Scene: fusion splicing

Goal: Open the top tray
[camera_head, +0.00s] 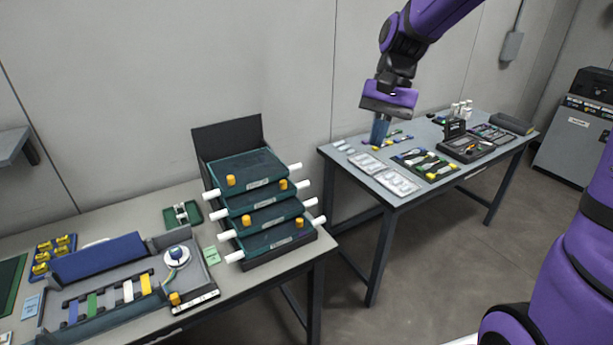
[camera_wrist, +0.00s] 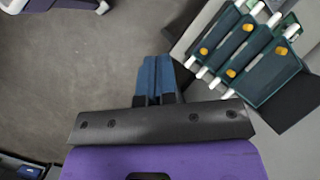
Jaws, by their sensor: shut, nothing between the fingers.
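A stack of several green trays sits in a dark holder (camera_head: 227,132) at the right end of the left table. The top tray (camera_head: 246,167) lies uppermost, with a yellow knob, a label on its front and white rods at its sides. The stack also shows at the upper right of the wrist view, where one tray (camera_wrist: 276,72) is seen from above. My gripper (camera_head: 378,143) points down above the left part of the right table, right of the stack and apart from it. Its blue fingers (camera_wrist: 157,62) are together and hold nothing.
The left table also bears a grey workstation tray (camera_head: 110,285), a small green tray (camera_head: 182,214) and a board with yellow parts (camera_head: 54,256). The right table (camera_head: 398,205) holds pouches, tools and cases. A gap with bare floor (camera_head: 440,265) lies in front of the right table.

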